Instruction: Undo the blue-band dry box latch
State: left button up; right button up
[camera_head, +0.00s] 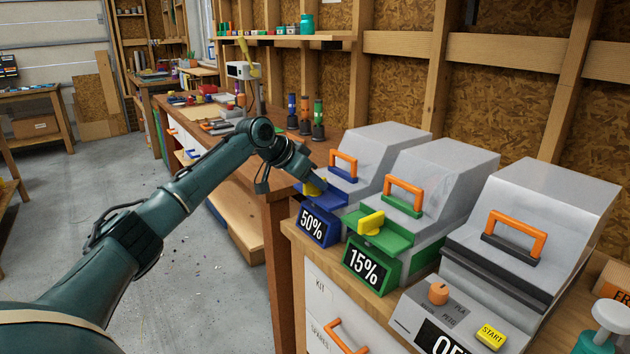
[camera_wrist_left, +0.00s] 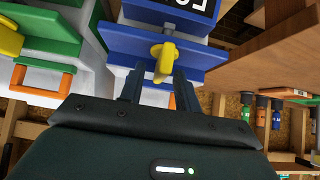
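The blue-band dry box (camera_head: 370,150) is a grey box with a blue front band, a blue panel reading 50% and an orange lid handle. Its yellow latch (camera_head: 314,187) sits on the blue front, partly hidden by my left gripper (camera_head: 308,178). In the left wrist view the latch (camera_wrist_left: 163,62) lies between the two dark fingers of my left gripper (camera_wrist_left: 158,88). The fingers are apart, with a gap visible on each side of the latch. I cannot tell how deep the latch lies between them. My right gripper is not in view.
A green-band dry box (camera_head: 440,180) reading 15%, with its own yellow latch (camera_head: 371,222), stands close to the right. A grey machine (camera_head: 540,220) with a START button is further right. Several dark bottles (camera_head: 318,120) stand behind on the wooden bench. The floor at left is open.

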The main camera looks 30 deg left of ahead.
pick_arm(q)
jog(key=shift+w+d+f, duration=0.1)
jog(key=shift+w+f, duration=0.2)
jog(key=shift+w, duration=0.05)
grip_shut()
